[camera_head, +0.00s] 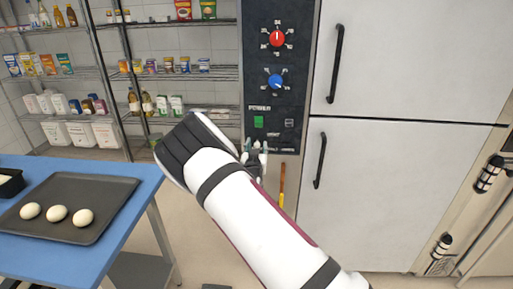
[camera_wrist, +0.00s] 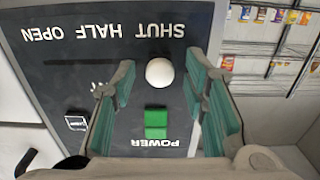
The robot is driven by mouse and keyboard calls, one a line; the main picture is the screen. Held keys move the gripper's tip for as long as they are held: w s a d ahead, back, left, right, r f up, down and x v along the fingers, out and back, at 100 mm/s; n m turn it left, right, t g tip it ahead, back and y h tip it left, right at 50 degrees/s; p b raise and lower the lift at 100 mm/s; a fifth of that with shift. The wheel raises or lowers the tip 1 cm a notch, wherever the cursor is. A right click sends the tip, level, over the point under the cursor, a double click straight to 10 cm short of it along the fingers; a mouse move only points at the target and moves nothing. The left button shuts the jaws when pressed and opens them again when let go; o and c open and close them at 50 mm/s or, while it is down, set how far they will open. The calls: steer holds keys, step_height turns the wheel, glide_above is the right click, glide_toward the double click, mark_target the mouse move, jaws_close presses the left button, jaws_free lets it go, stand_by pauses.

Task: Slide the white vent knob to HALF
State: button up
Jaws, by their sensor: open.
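The white vent knob (camera_wrist: 159,71) is a round ball on the dark oven panel (camera_wrist: 60,50). The wrist view shows the panel upside down, with the words SHUT, HALF and OPEN printed beyond the knob. The knob lies by the SHUT word, at the right end of the row. My gripper (camera_wrist: 160,82) is open, its green-padded fingers on either side of the knob in the picture, with gaps on both sides. I cannot tell whether the fingertips reach its depth. In the head view my gripper (camera_head: 256,150) is at the panel's lower part, and the knob cannot be made out.
A green power switch (camera_wrist: 155,122) is between the fingers in the picture. Red (camera_head: 277,38) and blue (camera_head: 275,82) dials are higher on the panel. White doors with black handles (camera_head: 336,64) stand right. A blue table (camera_head: 130,215) with a tray (camera_head: 100,190) is left.

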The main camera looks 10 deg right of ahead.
mark_target(273, 141)
jaws_close()
steer(key=d, duration=0.2)
steer(key=s+d+p, duration=0.1)
steer(key=s+d, duration=0.1)
steer(key=d, duration=0.1)
steer(key=shift+d, duration=0.35)
jaws_free()
steer(key=v, duration=1.2)
